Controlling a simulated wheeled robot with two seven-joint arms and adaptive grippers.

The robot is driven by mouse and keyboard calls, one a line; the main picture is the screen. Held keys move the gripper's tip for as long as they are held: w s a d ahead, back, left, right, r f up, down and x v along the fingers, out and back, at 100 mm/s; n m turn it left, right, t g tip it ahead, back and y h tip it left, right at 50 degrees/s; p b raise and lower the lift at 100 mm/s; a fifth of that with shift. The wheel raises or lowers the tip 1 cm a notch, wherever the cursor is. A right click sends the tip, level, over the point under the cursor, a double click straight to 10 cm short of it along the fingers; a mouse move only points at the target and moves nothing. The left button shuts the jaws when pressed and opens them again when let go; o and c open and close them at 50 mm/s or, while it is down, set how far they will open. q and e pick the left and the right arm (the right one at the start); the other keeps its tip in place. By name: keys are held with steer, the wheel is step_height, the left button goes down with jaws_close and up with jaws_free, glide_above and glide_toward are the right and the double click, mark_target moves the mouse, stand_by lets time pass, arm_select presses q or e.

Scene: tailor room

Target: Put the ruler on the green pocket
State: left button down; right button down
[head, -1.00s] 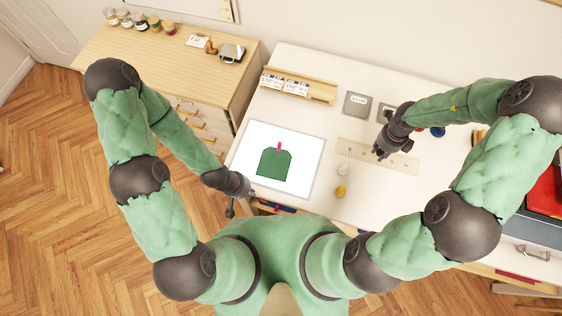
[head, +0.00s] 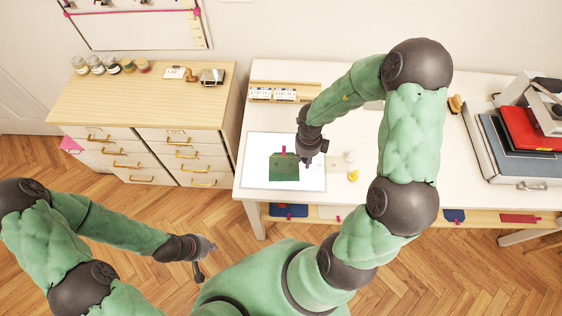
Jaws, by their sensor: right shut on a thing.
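The green pocket (head: 284,172) lies on the white sheet (head: 255,182) near the table's left front, with a small pink tab at its top. My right gripper (head: 307,162) is just right of the pocket, over the sheet, pointing down. It is shut on the ruler, which I cannot clearly make out at this size. The ruler's former place on the table is bare or behind my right arm. My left gripper (head: 207,264) is open and empty, off the table to the left, above the floor.
A yellow piece (head: 353,176) and a small white piece (head: 349,156) stand right of the sheet. A wooden card rack (head: 284,92) is behind it. A case with a red item (head: 530,130) fills the right end. A drawer cabinet (head: 150,100) stands left.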

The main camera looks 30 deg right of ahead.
steer(key=w, duration=0.1)
steer(key=w+a+f, duration=0.1)
steer(key=w+f, duration=0.1)
steer(key=shift+w+a, duration=0.3)
steer(key=shift+w, duration=0.05)
steer(key=w+f, duration=0.1)
steer(key=w+a+f+b, duration=0.1)
steer(key=f, duration=0.1)
steer(key=w+f, duration=0.2)
steer(key=shift+a+b, duration=0.35)
steer(key=shift+w+a+f, duration=0.1)
steer(key=shift+w+f, duration=0.15)
steer(key=shift+f, duration=0.05)
step_height(320, 180, down, 3)
steer(key=shift+w+f+b, duration=0.1)
steer(key=shift+w+b, duration=0.05)
steer(key=shift+b, duration=0.35)
steer(key=shift+f, duration=0.15)
steer(key=shift+f, duration=0.15)
steer(key=c, duration=1)
jaws_free()
